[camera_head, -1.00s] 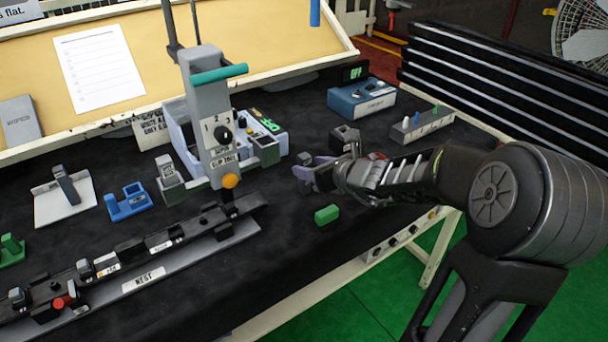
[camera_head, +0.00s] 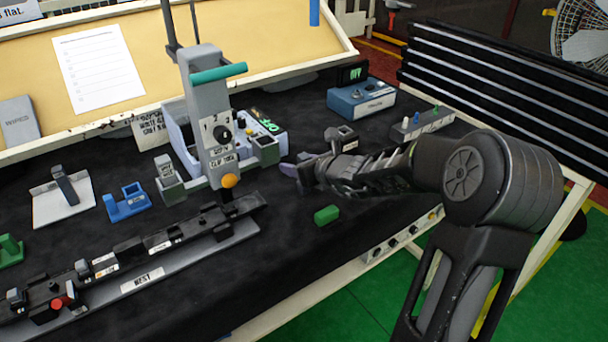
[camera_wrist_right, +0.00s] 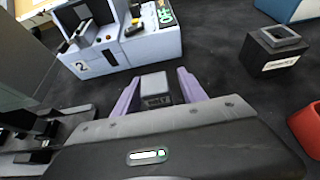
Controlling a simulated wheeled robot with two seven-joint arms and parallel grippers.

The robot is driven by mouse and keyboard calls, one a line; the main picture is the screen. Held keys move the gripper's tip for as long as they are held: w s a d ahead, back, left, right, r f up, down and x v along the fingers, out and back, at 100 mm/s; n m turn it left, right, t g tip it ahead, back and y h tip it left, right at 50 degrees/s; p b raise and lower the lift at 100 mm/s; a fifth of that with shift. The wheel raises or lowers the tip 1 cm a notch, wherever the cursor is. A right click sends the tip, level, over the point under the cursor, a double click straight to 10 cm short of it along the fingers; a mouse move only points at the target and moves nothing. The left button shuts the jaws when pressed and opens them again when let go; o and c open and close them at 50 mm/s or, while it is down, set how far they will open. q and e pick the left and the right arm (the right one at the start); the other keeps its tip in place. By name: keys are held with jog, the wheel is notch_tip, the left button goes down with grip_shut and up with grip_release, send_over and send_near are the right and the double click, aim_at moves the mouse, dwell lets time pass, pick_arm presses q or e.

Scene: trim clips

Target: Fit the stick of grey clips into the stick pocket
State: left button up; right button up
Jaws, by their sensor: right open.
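My right gripper (camera_head: 294,171) is open, with purple fingers low over the dark mat; it also shows in the wrist view (camera_wrist_right: 160,92). A small grey block (camera_wrist_right: 155,84), perhaps the stick of grey clips, stands between the fingers with a gap on both sides. In the head view its grey top (camera_head: 305,157) shows just behind the fingers. The pale dispenser unit (camera_head: 272,143) is to the left of the gripper. In the wrist view, its face marked 2 (camera_wrist_right: 82,67) has slots above it. I cannot tell which opening is the stick pocket. My left gripper is out of view.
A green block (camera_head: 327,215) lies in front of the right gripper. A dark square holder (camera_head: 344,137) stands behind it. A press with a teal handle (camera_head: 218,74) rises at the left. A long nest rail (camera_head: 140,262) crosses the front left. A red part (camera_wrist_right: 308,128) lies to the right.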

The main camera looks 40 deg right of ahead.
jog(key=shift+c, duration=0.4)
grip_shut()
dwell(0.4)
